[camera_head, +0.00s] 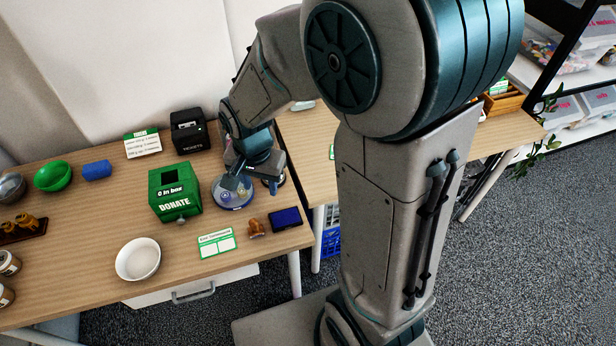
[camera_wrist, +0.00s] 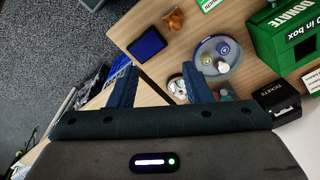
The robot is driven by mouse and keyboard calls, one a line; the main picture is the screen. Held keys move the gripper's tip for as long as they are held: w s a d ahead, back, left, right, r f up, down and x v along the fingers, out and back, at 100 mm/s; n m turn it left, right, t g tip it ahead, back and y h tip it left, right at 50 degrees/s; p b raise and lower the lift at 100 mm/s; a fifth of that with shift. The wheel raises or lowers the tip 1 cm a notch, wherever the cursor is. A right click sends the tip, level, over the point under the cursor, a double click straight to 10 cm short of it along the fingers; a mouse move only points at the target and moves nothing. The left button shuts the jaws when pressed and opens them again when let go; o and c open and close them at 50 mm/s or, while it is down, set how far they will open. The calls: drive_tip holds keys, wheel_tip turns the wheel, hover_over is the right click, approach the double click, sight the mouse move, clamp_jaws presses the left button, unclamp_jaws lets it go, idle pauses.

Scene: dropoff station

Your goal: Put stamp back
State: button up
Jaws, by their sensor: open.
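A small brown wooden object, which looks like the stamp (camera_head: 255,228), lies near the front edge of the table; it also shows in the wrist view (camera_wrist: 174,18). A dark blue pad (camera_head: 286,218) lies just right of it, also in the wrist view (camera_wrist: 147,44). My gripper (camera_head: 243,184) is open over the round clear dish, farther back than the stamp and apart from it. In the wrist view its two fingers (camera_wrist: 159,75) are spread with nothing held between them. The stamp and pad lie beyond the fingertips.
The round dish (camera_head: 234,205) holds small coloured pieces. A green donate box (camera_head: 175,191) stands left of it and a black ticket printer (camera_head: 189,131) behind. A white card (camera_head: 216,242) and white bowl (camera_head: 138,259) lie left of the stamp. A gap separates the second table (camera_head: 307,150).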

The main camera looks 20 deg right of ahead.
drive_tip(key=s+d+r+n+t, duration=0.2)
drive_tip(key=s+d+r+n, duration=0.5)
drive_tip(key=s+r, duration=0.4)
drive_tip(key=shift+d, duration=0.7)
idle(0.8)
